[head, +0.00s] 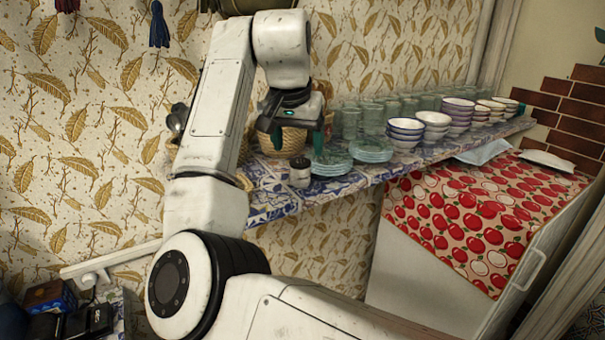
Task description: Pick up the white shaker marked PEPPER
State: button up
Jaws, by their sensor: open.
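A small white shaker with a dark top (300,173) stands upright on the blue-and-white tiled shelf (272,208), near its front edge. Its marking is too small to read. My gripper (292,142) hangs just above and slightly behind or left of the shaker, fingers pointing down. It is open, with its dark fingers apart and nothing seen between them. The gripper and the shaker look apart, but the exact gap cannot be told.
Stacked glass plates (331,161) stand just right of the shaker, with more plates (370,151) beyond. Bowls (405,133) and glasses (372,117) fill the shelf to the right. A wicker basket (293,141) is behind the gripper. The shelf front left of the shaker is bare.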

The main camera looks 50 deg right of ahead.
aim_at(300, 162)
jog(key=shift+p+x, duration=0.75)
jog(key=shift+x, duration=2.35)
jog(key=shift+w, duration=0.1)
jog(key=c, duration=1.2)
jog(key=shift+o, duration=0.2)
jog(key=shift+r, duration=0.1)
